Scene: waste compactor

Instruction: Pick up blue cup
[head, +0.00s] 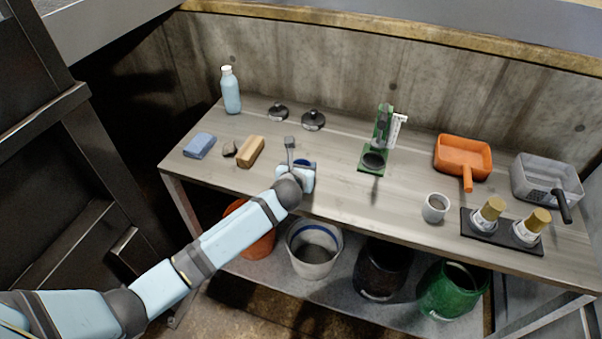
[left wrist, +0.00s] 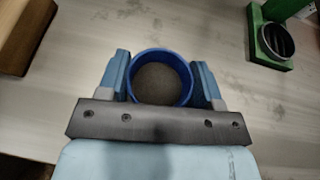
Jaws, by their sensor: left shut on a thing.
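The blue cup (left wrist: 162,56) shows from above in the left wrist view, its round rim between the two fingers of my left gripper (left wrist: 162,80). The fingers press on it from both sides. In the head view my left gripper (head: 298,168) is over the middle of the table, and only a bit of the blue cup (head: 303,162) shows beside it. The gripper hides most of the cup there. I cannot tell whether the cup touches the table. My right gripper is not in view.
On the table (head: 335,195) stand a wooden block (head: 250,152), a blue sponge (head: 199,146), a bottle (head: 230,90), a green stand (head: 374,158), a grey cup (head: 435,208) and an orange dustpan (head: 463,158). Several buckets, including a green one (head: 452,290), stand below. A concrete wall closes the back.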

